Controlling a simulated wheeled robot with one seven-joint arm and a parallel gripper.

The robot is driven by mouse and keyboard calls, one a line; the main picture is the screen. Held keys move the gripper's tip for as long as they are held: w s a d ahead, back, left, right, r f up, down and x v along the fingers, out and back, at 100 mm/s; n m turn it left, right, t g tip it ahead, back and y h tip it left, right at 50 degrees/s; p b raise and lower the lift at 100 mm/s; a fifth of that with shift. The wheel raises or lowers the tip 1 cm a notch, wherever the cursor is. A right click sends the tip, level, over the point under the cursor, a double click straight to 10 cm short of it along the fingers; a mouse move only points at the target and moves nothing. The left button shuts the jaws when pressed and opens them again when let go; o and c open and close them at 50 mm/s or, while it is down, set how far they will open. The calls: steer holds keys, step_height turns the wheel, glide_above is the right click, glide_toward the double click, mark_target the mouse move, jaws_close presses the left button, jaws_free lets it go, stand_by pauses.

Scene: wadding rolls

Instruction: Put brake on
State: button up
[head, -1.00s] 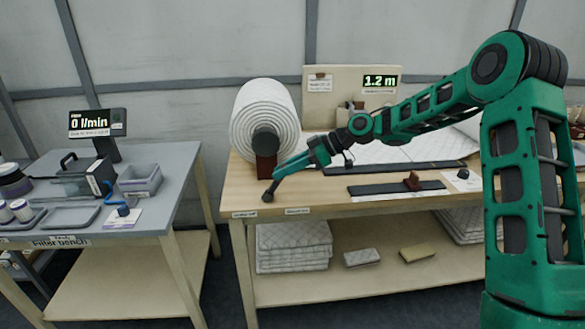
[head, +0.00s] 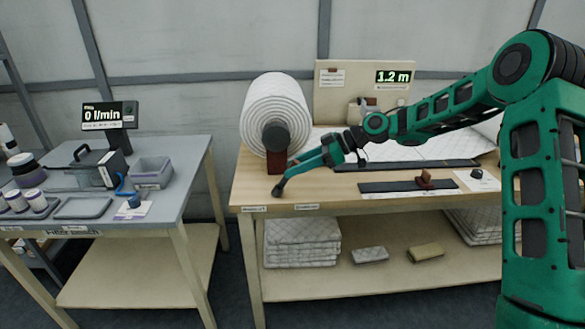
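A thick white wadding roll (head: 275,108) is mounted at the left end of the wooden bench (head: 345,196), with a dark round hub (head: 276,137) facing me. A reddish-brown block (head: 276,168) stands below the hub. My gripper (head: 279,189) reaches in from the right, angled down to the left, just in front of and below the block. A dark, rounded end shows at its tip, low over the bench's front edge. I cannot tell whether this is my fingertips or a lever. No brake can be made out clearly. Whether the gripper is open or touching anything is too small to tell.
A display (head: 393,77) reads 1.2 m. The grey filter bench (head: 100,217) stands left, across a gap.

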steer(key=v, duration=1)
steer(key=shift+d, duration=0.35)
steer(key=s+d+f+m+h, duration=0.2)
steer(key=s+d+m+h, duration=0.9)
steer(key=s+d, duration=0.9)
steer(key=s+d+m, duration=0.3)
steer(key=s, duration=0.5)
steer(key=s+d+m, duration=0.2)
steer(key=s+m, duration=0.2)
steer(key=s, duration=0.4)
steer(key=s+d+m+g, duration=0.1)
steer(key=s+d+m, duration=0.2)
steer(key=s, duration=0.5)
steer(key=shift+d+f+m+h, duration=0.4)
steer(key=shift+f+m, duration=0.1)
steer(key=shift+m, duration=0.1)
steer(key=shift+a, duration=0.1)
